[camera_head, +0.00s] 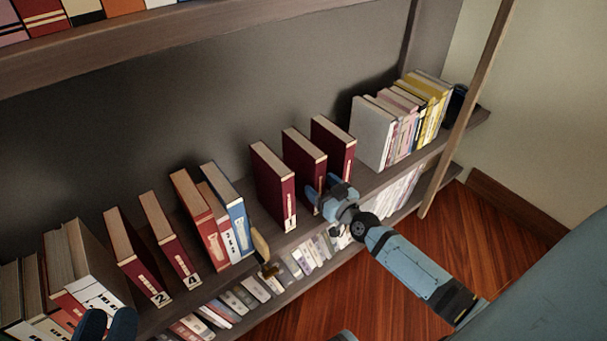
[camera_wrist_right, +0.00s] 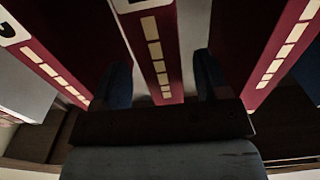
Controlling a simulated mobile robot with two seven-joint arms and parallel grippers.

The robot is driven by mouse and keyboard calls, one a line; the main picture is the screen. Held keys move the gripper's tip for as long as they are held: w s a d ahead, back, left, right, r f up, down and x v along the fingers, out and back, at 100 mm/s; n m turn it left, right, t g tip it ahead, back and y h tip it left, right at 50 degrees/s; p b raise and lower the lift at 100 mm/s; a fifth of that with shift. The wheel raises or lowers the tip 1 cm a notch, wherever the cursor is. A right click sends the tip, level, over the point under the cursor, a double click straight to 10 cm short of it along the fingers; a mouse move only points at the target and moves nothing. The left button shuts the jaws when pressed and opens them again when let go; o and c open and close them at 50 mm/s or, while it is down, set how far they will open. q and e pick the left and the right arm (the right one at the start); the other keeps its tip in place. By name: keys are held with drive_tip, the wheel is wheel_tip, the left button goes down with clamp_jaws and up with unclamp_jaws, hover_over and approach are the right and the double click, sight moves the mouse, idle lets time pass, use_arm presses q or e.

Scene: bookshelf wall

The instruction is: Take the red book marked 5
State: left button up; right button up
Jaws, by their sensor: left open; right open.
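Several dark red books stand upright on the middle shelf (camera_head: 285,243). The one marked 1 (camera_head: 272,185), the one marked 2 (camera_head: 137,258) and the one marked 4 (camera_head: 170,240) show their numbers. Two more are the middle red book (camera_head: 303,165) and the right red book (camera_head: 332,148), whose numbers I cannot read. My right gripper (camera_head: 324,193) is open in front of the middle red book. In the right wrist view its fingers (camera_wrist_right: 160,88) are on either side of that book's spine (camera_wrist_right: 157,50). My left gripper (camera_head: 106,324) is open at the bottom left.
Orange and blue books (camera_head: 213,215) stand left of book 1, beside a small wooden piece (camera_head: 261,245). White and yellow books (camera_head: 400,118) fill the right end. A lower shelf holds more books (camera_head: 250,292). A wooden post (camera_head: 465,110) stands at the right.

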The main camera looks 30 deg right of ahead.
sight(303, 172)
drive_tip(key=w, duration=0.2)
drive_tip(key=w+b, duration=0.1)
drive_tip(key=w, duration=0.1)
drive_tip(key=shift+a+f, duration=0.2)
drive_tip(key=shift+a, duration=0.05)
clamp_jaws()
use_arm(q)
wheel_tip(303, 172, down, 3)
drive_tip(key=shift+d+r+g, duration=0.1)
drive_tip(key=shift+r+g, duration=0.05)
drive_tip(key=shift+g, duration=0.25)
use_arm(e)
drive_tip(key=shift+w+r, duration=0.1)
